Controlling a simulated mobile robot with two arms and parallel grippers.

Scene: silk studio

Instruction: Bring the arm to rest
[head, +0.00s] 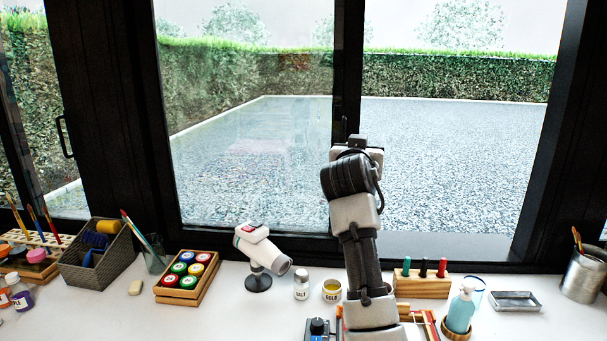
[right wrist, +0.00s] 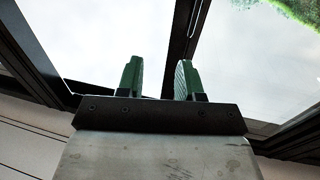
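My right arm (head: 360,245) rises from the lower middle of the head view, in front of the window. Its fingers cannot be made out in that view. In the right wrist view my right gripper (right wrist: 160,80) has its two green fingers apart with nothing between them. Behind the fingers are the bright sky and the dark window frame. My left arm and gripper are not in view.
The white worktop holds a grey basket (head: 97,262), a crate of paint jars (head: 187,297), a hair dryer-like tool (head: 262,252), a salt jar (head: 301,288), a gold jar (head: 332,291), a wooden block (head: 423,288), a blue bottle (head: 460,312) and a metal tray (head: 515,301).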

